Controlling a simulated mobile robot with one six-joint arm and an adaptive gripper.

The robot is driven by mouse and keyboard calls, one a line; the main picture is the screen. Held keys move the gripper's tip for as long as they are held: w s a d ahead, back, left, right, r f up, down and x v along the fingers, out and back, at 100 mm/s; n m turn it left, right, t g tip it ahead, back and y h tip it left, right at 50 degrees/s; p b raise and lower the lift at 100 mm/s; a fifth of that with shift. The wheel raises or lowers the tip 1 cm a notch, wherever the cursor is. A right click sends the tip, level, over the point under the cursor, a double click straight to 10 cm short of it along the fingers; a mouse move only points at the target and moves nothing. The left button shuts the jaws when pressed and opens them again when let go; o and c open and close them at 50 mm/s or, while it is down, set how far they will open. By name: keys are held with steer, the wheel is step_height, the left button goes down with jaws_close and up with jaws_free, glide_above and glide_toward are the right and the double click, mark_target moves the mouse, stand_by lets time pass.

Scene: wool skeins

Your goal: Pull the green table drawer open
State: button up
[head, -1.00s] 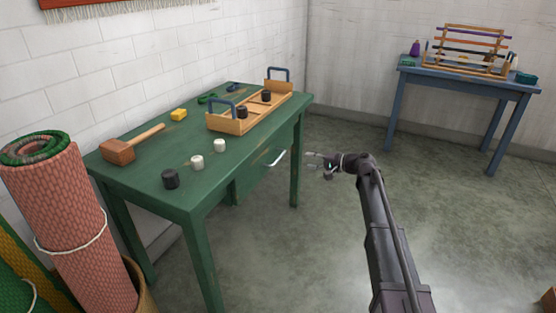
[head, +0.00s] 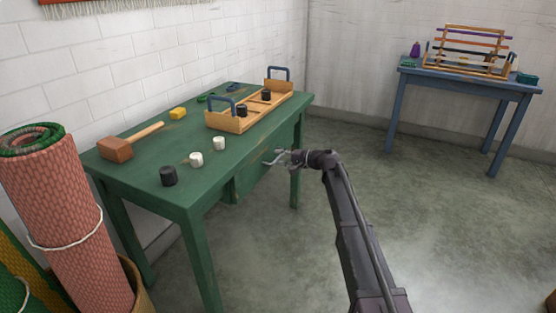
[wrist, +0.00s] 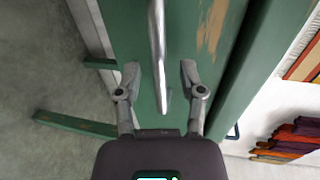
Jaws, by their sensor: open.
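The green table (head: 180,210) stands against the white brick wall, with a drawer (head: 252,178) in its long front side. The drawer looks shut. In the wrist view the drawer front (wrist: 215,35) shows worn paint, and its silver bar handle (wrist: 158,50) runs down between my fingers. My gripper (head: 277,158) is at the handle in the head view, covering most of it. In the wrist view my gripper (wrist: 160,80) is open, one finger on each side of the handle's end, with gaps on both sides.
A rolled pink rug (head: 60,215) stands at left. The floor (head: 430,220) before the table is clear.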

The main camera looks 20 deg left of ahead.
steer(key=shift+a+f, duration=0.1)
steer(key=shift+a, duration=0.25)
jaws_close()
steer(key=shift+a, duration=0.2)
steer(key=shift+d, duration=0.15)
steer(key=shift+s, duration=0.1)
